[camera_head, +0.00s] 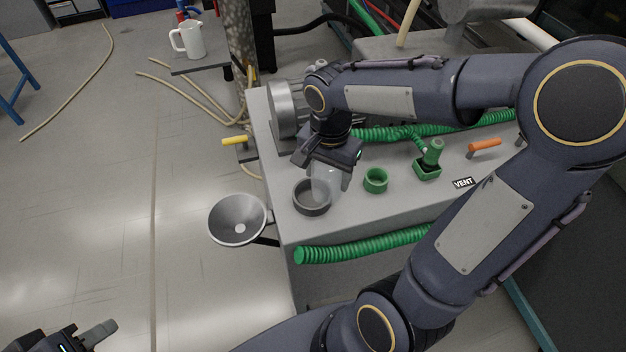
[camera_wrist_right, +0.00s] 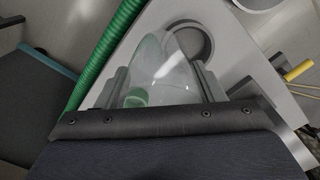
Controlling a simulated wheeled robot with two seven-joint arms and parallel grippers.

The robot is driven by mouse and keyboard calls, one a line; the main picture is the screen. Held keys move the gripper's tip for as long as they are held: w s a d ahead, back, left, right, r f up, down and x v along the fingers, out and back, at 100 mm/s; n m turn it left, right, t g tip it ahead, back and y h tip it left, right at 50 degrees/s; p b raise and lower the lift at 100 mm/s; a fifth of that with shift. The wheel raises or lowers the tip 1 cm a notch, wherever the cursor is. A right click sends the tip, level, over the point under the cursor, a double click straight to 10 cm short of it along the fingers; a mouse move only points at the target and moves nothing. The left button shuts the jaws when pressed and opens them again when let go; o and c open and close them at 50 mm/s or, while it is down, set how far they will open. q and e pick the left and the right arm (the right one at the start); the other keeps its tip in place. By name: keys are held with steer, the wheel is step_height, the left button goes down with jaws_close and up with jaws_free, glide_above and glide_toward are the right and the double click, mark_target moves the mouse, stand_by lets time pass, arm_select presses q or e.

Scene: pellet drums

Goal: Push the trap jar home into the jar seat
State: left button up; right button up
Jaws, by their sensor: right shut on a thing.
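The trap jar (camera_head: 325,178) is a clear, see-through vessel. My right gripper (camera_head: 328,168) is shut on it, and it also shows between the fingers in the right wrist view (camera_wrist_right: 160,62). The jar seat (camera_head: 311,208) is a dark grey round cup near the bench's left end. The jar's lower part overlaps the seat's right side in the head view, and the seat's left side in the right wrist view (camera_wrist_right: 208,42). I cannot tell whether the jar touches the seat. My left gripper (camera_head: 72,339) is partly cut off at the bottom left, away from the bench.
A green ring cup (camera_head: 375,181) and a green fitting (camera_head: 428,168) stand right of the seat. A metal funnel (camera_head: 237,218) is off the bench's left edge. Green hoses run along the front (camera_head: 365,244) and back. An orange handle (camera_head: 484,145) is further right.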

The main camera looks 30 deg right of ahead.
steer(key=w+f, duration=0.1)
steer(key=f, duration=0.2)
steer(key=w+f, duration=0.2)
steer(key=f, duration=0.1)
steer(key=w+f, duration=0.2)
steer(key=f, duration=0.1)
steer(key=shift+w+a+f, duration=0.1)
steer(key=shift+w+a, duration=0.05)
steer(key=shift+a, duration=0.1)
steer(key=shift+f, duration=0.25)
steer(key=o, duration=1.1)
steer(key=shift+r, duration=0.15)
